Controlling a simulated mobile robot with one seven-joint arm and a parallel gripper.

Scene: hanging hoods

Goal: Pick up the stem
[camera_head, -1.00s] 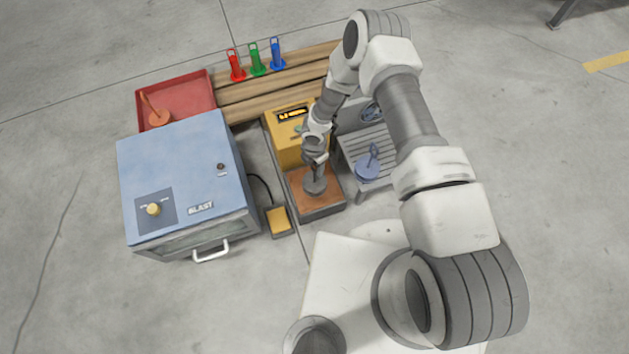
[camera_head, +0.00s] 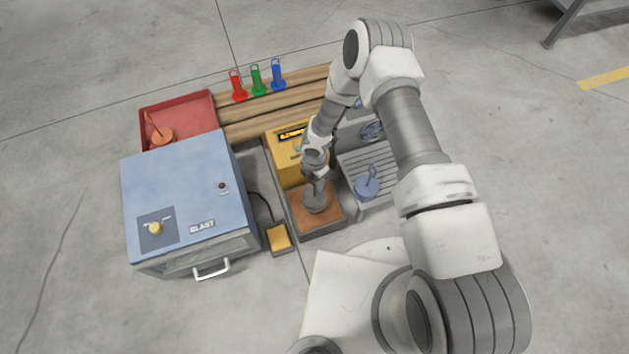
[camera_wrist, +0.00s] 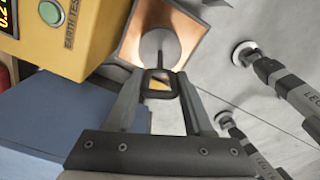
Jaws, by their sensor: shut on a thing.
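The stem, a grey disc (camera_head: 315,199) with an upright rod and a loop on top, is at the copper-coloured plate (camera_head: 299,212) of the yellow tester. In the wrist view the disc (camera_wrist: 160,47) shows beyond my fingertips, over the plate (camera_wrist: 198,30). My gripper (camera_head: 317,179) is above the disc and shut on the stem's dark loop (camera_wrist: 160,83), which sits between the fingertips (camera_wrist: 160,88). I cannot tell whether the disc touches the plate. The fingers partly hide the rod in the head view.
The yellow tester (camera_head: 286,166) stands behind the plate. A blue blast cabinet (camera_head: 180,185) and yellow pedal (camera_head: 278,238) are left. A grey slatted stand (camera_head: 352,160) with a blue stem (camera_head: 366,187) is right. A red tray (camera_head: 194,108) holds an orange stem (camera_head: 162,136).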

